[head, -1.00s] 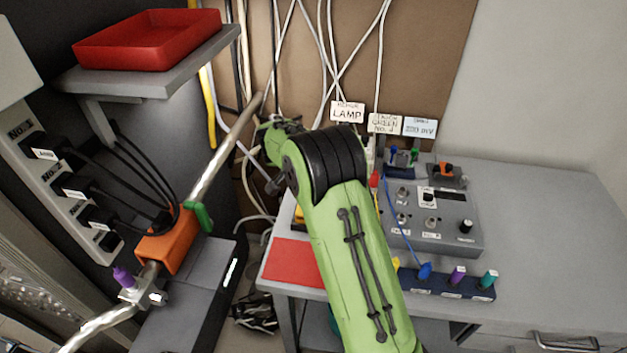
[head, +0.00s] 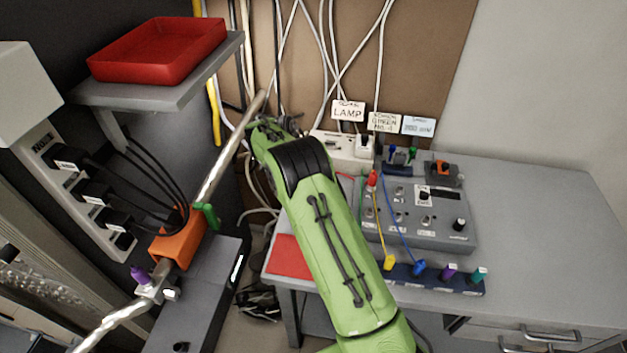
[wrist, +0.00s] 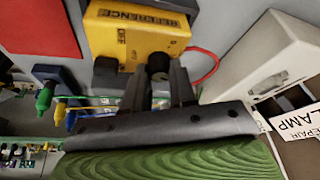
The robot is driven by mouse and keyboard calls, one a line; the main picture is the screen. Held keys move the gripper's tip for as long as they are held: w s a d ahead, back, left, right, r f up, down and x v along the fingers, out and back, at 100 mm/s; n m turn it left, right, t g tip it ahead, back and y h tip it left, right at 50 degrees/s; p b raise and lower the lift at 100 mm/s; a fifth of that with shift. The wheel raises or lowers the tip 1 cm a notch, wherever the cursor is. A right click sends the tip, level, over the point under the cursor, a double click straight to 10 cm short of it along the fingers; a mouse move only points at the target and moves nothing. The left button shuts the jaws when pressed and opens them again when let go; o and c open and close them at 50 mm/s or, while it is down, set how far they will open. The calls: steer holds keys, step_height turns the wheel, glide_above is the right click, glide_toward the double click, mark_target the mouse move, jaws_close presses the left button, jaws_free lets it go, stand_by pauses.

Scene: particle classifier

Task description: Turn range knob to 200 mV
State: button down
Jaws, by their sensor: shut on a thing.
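A yellow box (wrist: 137,32) with a "REFERENCE" label shows upside down in the wrist view. A round black knob (wrist: 157,63) is at its near edge. My gripper (wrist: 158,78) has its two dark fingers on either side of this knob and is shut on it. I cannot read any range marks or tell where the knob points. In the head view my green arm hides my gripper and the yellow box. A card (head: 418,126) on the back wall seems to read 200 mV, in small blurred print.
A grey control box (head: 425,222) with knobs and leads stands on the bench, right of my arm. A socket strip (head: 345,152) is behind. A red mat (head: 288,257) lies at the bench's left edge. The bench's right side (head: 540,230) is clear.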

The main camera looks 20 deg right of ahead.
stand_by(0.4)
steer(key=c, duration=0.9)
jaws_free()
steer(key=p+v, duration=0.4)
steer(key=v, duration=0.8)
